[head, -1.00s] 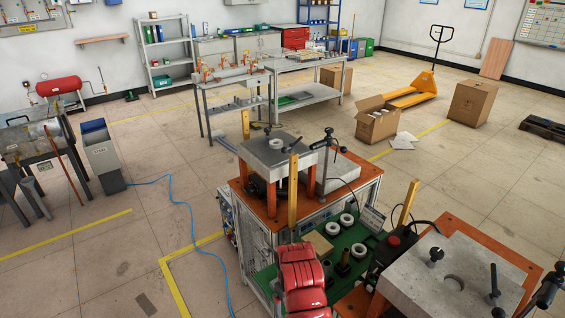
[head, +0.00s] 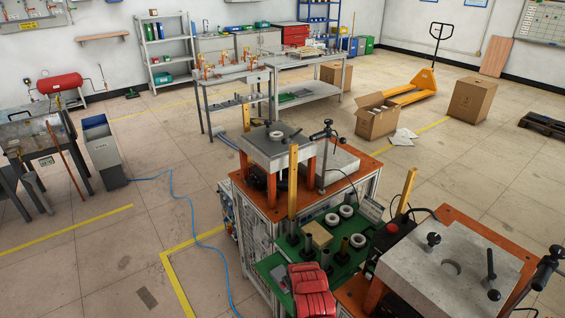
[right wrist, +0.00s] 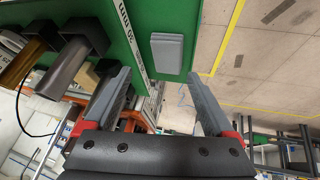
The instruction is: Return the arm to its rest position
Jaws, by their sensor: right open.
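My right gripper (right wrist: 157,75) shows in the right wrist view, with its two grey fingers spread wide apart and nothing between them. Beyond the fingertips is the green tabletop (right wrist: 125,50) with a lettered white edge. A grey block (right wrist: 168,52) lies on the green surface, apart from the fingers. In the head view I cannot make out either gripper. A red, ribbed shape at the bottom centre covers part of the green tabletop (head: 265,266); I cannot tell whether it belongs to my arm.
The heater press (head: 252,150) stands behind the green tabletop. Several white rings (head: 345,211) and a tan block (head: 317,234) lie on it. A second press with a grey plate (head: 410,265) is close at right. Open floor lies to the left, crossed by a blue hose (head: 171,205).

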